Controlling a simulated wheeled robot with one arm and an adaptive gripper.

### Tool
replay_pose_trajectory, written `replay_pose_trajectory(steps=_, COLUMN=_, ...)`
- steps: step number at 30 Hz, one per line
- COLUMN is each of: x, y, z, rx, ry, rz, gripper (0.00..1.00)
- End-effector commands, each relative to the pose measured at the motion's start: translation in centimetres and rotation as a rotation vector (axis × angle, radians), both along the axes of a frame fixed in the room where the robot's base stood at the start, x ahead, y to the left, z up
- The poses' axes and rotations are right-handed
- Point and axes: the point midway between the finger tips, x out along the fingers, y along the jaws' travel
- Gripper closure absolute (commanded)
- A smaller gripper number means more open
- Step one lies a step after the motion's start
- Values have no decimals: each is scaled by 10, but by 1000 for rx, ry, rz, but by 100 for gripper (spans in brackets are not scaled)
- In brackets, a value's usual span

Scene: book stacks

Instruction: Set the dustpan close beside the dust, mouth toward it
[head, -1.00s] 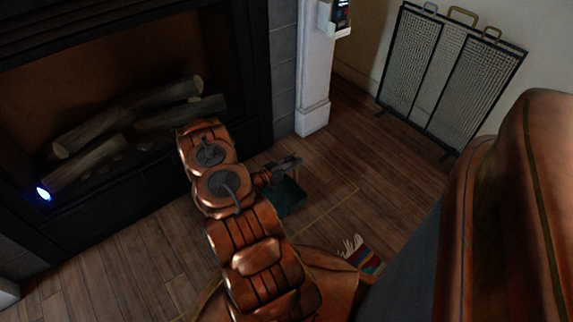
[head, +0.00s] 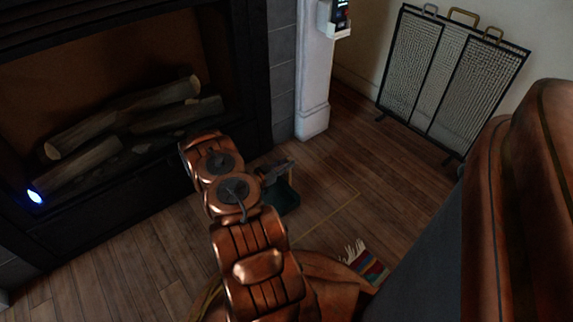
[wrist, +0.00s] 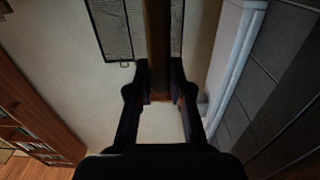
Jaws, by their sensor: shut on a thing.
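The dark teal dustpan (head: 286,198) shows in the head view just right of my forearm, low near the wooden floor in front of the hearth. My arm hides part of it. My gripper (head: 284,169) is above it, beside the arm's end. In the wrist view my gripper (wrist: 160,97) is shut on a brown handle (wrist: 159,45), which runs up between the fingers; the pan is not seen there. I cannot tell which way the mouth faces or whether the pan touches the floor. I cannot make out the dust.
The fireplace with logs (head: 125,125) is on the left. A white pillar (head: 313,70) stands behind the dustpan. A striped fringed rug (head: 366,263) lies near my base. A thin yellow line marks the floor; the floor (head: 370,170) between is clear.

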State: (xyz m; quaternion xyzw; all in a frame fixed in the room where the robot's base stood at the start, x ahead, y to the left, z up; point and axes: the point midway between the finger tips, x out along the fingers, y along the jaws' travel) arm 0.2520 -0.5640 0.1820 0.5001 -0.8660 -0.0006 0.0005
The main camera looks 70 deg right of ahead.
Motion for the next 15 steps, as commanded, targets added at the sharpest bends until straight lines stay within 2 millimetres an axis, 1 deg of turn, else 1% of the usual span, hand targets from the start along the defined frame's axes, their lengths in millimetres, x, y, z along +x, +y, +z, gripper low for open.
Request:
replay_pose_trajectory(steps=3, x=0, y=0, z=-1, rx=0, ry=0, rz=1, gripper=100)
replay_pose_trajectory(steps=4, x=0, y=0, z=-2, rx=0, ry=-1, rz=1, gripper=79)
replay_pose_trajectory(steps=11, x=0, y=0, z=-2, rx=0, ry=-1, rz=1, gripper=55)
replay_pose_trajectory(steps=15, x=0, y=0, z=-2, rx=0, ry=-1, rz=1, gripper=55)
